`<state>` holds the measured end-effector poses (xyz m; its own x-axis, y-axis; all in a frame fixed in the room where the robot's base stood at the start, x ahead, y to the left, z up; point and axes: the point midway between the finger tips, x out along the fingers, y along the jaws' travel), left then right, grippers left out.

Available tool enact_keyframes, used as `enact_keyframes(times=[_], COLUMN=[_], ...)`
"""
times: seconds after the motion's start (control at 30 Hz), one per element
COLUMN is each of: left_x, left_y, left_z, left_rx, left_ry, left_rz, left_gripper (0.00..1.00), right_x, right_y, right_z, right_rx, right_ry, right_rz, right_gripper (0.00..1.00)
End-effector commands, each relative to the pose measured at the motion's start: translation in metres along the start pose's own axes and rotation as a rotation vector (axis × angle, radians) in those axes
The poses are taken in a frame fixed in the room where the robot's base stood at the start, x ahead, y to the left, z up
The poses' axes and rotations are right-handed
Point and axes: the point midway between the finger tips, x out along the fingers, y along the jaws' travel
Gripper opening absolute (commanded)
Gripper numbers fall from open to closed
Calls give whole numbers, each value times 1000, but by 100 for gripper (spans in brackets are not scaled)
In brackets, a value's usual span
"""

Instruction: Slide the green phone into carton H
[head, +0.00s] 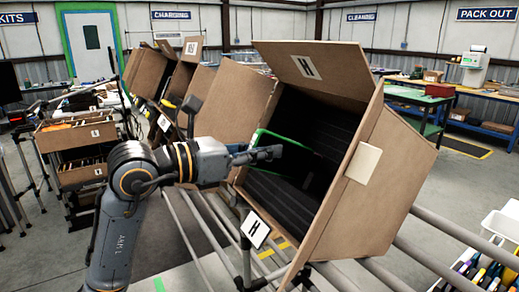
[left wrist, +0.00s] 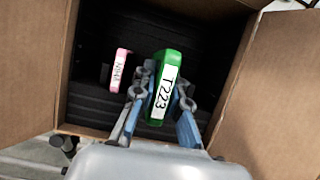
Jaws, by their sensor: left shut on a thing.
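The green phone (left wrist: 163,66), with a white label reading T223, is held between the fingers of my left gripper (left wrist: 163,92). In the head view the phone (head: 257,137) shows as a green edge at the mouth of carton H (head: 407,160), and my left gripper (head: 270,153) reaches into the opening from the left. Carton H is tilted and open, with its flaps spread and a dark ribbed inside. The phone's far end points into the carton; whether it touches the inside cannot be told. My right gripper is not in view.
A pink labelled item (left wrist: 120,57) stands inside the carton, left of the phone. An H sign (head: 255,229) stands before the carton near the rails (head: 375,272). More tilted cartons (head: 232,103) line up to the left. Ribbed space lies around the phone.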

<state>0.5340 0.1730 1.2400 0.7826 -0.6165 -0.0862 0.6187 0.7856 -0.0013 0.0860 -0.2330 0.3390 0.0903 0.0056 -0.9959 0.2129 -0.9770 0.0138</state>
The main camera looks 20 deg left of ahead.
Motion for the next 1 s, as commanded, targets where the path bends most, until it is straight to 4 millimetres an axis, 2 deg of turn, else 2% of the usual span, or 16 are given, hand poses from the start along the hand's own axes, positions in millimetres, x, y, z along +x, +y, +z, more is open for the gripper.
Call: enact_keyframes(times=[0.67,1.0], left_x=[4,14], left_y=[0,0], left_z=[-1,-6], left_rx=[1,0], left_ry=[-3,-3], left_rz=[0,0], left_gripper=[0,0], right_x=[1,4], right_y=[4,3], right_z=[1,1], right_rx=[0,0], right_ry=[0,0], right_rz=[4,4], right_gripper=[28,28])
